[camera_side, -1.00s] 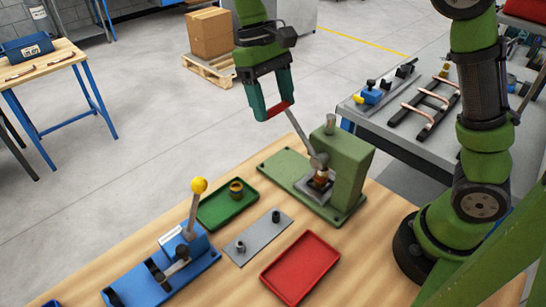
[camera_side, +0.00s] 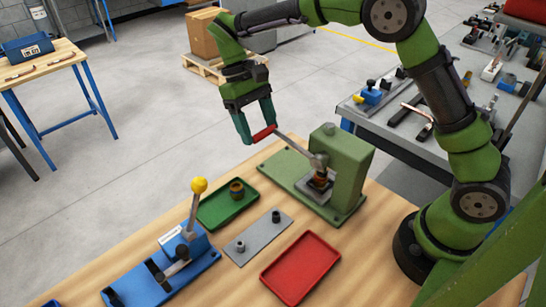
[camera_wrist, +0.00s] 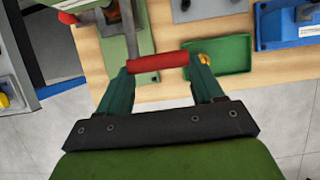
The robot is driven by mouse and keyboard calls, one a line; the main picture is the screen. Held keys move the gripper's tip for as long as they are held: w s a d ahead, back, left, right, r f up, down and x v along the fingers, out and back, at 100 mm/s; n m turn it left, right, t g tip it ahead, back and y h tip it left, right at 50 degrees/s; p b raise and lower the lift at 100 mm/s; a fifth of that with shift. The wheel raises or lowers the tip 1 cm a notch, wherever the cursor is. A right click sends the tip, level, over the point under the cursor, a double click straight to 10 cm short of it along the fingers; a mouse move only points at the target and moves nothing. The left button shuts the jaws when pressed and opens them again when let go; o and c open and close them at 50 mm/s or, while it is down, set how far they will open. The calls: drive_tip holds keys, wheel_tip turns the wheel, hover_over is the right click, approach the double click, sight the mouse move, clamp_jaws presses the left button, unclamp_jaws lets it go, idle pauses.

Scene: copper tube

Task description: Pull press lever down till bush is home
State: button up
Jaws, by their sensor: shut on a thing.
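The green press (camera_side: 345,165) stands on its base plate at the back of the wooden bench. Its lever (camera_side: 291,146) slopes up and left from the press to a red handle (camera_side: 264,133). My gripper (camera_side: 256,138) is shut on the red handle, beyond the bench's back edge. In the wrist view the handle (camera_wrist: 158,62) lies across between the fingertips. The copper-coloured bush (camera_side: 320,175) sits under the press ram, above a dark square fixture. How deep it sits is too small to tell.
A green tray (camera_side: 215,213) with a brass ring (camera_side: 236,189), a grey plate (camera_side: 255,240) with pegs, a red tray (camera_side: 301,268) and a blue clamp fixture (camera_side: 165,265) with a yellow-knobbed lever stand on the bench. A grey table (camera_side: 400,140) is behind right.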

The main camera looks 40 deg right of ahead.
drive_tip(key=shift+w+a+f, duration=0.1)
drive_tip(key=shift+f, duration=0.15)
drive_tip(key=o, duration=1.5)
drive_tip(key=shift+r, duration=0.1)
drive_tip(key=v, duration=0.7)
drive_tip(key=shift+w+r, duration=0.1)
drive_tip(key=shift+r, duration=0.1)
